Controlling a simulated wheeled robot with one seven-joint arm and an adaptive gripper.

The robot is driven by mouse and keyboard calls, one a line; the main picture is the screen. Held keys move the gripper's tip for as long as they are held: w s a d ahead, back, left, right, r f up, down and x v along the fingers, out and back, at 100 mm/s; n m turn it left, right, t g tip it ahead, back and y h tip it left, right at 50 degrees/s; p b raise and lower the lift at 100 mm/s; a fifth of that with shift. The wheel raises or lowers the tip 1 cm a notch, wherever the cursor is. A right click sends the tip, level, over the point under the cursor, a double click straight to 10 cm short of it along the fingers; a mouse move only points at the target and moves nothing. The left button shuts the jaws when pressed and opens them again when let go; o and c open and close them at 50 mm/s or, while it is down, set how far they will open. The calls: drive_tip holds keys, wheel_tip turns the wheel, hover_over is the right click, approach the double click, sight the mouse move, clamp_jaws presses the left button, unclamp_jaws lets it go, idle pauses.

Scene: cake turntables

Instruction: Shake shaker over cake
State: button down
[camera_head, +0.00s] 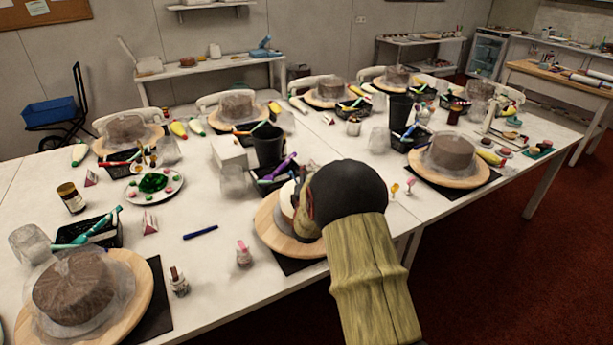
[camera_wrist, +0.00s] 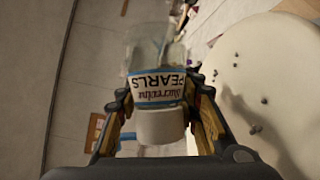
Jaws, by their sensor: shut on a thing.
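My gripper (camera_wrist: 160,104) is shut on a clear shaker (camera_wrist: 156,86) with a blue-edged white label reading "PEARLS" and a white cap. The label text appears upside down in the wrist view. The white cake (camera_wrist: 282,75) fills the right side of the wrist view, beside the shaker, with several small dark pearls on its surface. In the head view the white cake (camera_head: 287,199) sits on a round wooden turntable (camera_head: 272,229) at the table's front edge. My arm covers its right part, and the shaker cannot be made out there.
Wrapped brown cakes on wooden turntables stand at front left (camera_head: 75,288) and right (camera_head: 447,153). A black cup (camera_head: 268,146) and tool basket are just behind the white cake.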

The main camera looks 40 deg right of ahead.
drive_tip(key=shift+w+d+b, duration=0.1)
drive_tip(key=shift+w+d, duration=0.1)
drive_tip(key=shift+w, duration=0.45)
drive_tip(key=shift+w+d+b, duration=0.15)
drive_tip(key=shift+w+d, duration=0.1)
drive_tip(key=shift+w, duration=0.45)
drive_tip(key=shift+w+d+b, duration=0.1)
drive_tip(key=shift+w+d, duration=0.1)
drive_tip(key=shift+w, duration=0.45)
drive_tip(key=shift+r+n+b, duration=0.25)
drive_tip(key=shift+n+b, duration=0.15)
drive_tip(key=shift+b, duration=0.1)
drive_tip(key=shift+d+r, duration=0.15)
drive_tip(key=shift+d, duration=0.2)
drive_tip(key=shift+a+f, duration=0.2)
drive_tip(key=shift+a, duration=0.2)
drive_tip(key=shift+b, duration=0.3)
drive_tip(key=shift+r+n+t+h+b, duration=0.3)
drive_tip(key=shift+n+t+h+b, duration=0.1)
drive_tip(key=shift+n, duration=0.1)
